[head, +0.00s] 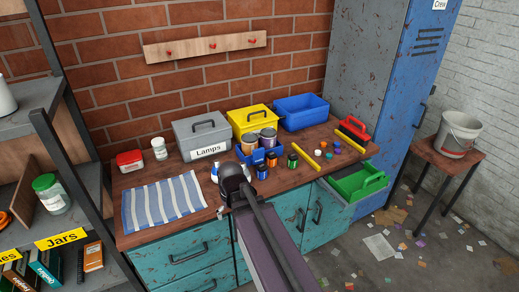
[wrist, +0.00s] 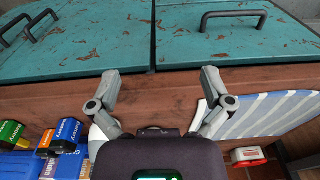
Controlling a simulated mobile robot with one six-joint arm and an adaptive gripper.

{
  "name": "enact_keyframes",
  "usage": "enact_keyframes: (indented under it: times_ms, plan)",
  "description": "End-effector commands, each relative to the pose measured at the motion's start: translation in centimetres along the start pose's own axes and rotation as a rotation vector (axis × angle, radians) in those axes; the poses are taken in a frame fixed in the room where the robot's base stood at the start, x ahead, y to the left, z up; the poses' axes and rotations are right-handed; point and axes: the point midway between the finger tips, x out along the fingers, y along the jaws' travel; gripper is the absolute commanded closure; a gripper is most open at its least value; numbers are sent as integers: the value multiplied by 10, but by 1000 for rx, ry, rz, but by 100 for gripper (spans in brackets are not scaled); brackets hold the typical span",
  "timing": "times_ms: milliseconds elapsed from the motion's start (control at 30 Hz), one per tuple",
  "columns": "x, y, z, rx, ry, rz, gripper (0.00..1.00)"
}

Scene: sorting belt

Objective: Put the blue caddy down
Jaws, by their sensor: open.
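The blue caddy (head: 244,157) stands on the wooden bench, with two large cans (head: 268,137) in or just behind it. Blue surfaces, likely the caddy (wrist: 18,164), show at the lower left in the wrist view. My gripper (wrist: 170,78) is open and empty, its fingers spread over the bench's front edge. In the head view my gripper (head: 222,209) is in front of and left of the caddy, apart from it, and my arm hides some of the bench.
A striped cloth (head: 163,203) lies left of my gripper. A grey Lamps box (head: 190,136), yellow box (head: 240,119) and blue bin (head: 302,112) line the back. A green crate (head: 350,184) sits at right.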

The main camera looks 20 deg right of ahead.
Motion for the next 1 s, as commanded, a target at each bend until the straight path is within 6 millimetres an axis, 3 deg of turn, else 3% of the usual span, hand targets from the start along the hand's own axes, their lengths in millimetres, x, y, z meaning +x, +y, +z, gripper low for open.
enact_keyframes:
  times_ms: [33, 300, 600, 800, 1000]
  plan:
    - [-18, 9, -17, 1, 18, -3, 0]
    - [-71, 69, -85, -11, 131, -18, 0]
    - [-128, 147, -147, -22, 257, -4, 0]
    - [-150, 184, -169, -27, 310, 10, 0]
    - [-155, 197, -175, -29, 329, 17, 0]
